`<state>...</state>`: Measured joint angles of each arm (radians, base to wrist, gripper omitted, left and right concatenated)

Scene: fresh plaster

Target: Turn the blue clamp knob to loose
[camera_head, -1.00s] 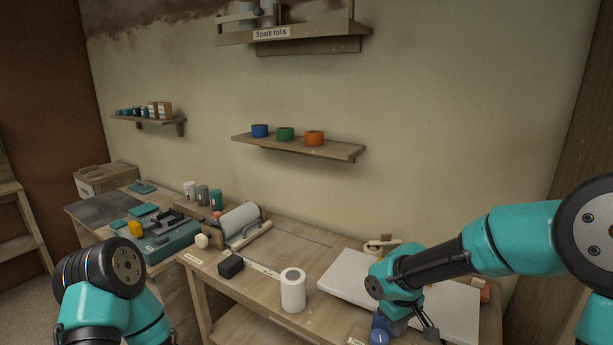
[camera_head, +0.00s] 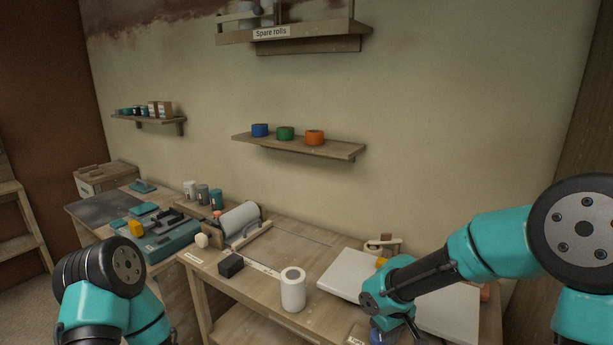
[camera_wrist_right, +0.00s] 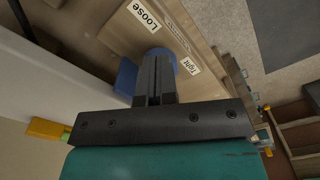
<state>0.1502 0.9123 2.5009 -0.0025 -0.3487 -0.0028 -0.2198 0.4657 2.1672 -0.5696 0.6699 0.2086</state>
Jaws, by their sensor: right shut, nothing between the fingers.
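The blue clamp knob (camera_wrist_right: 125,78) is partly hidden behind the fingers of my right gripper (camera_wrist_right: 157,58) in the right wrist view. A blue flat part shows left of the fingers and a rounded blue edge shows around their tips. My right gripper is shut with nothing between its fingers; I cannot tell whether it touches the knob. A "Loose" label (camera_wrist_right: 143,16) is above the knob and a "Tight" label (camera_wrist_right: 188,65) is to its right. My left gripper is out of view.
A white roll (camera_head: 293,290) stands on the bench left of my right arm, with a black block (camera_head: 230,265) farther left. A pale board (camera_head: 346,273) lies partly beneath my right forearm. Bare bench lies between the roll and the back.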

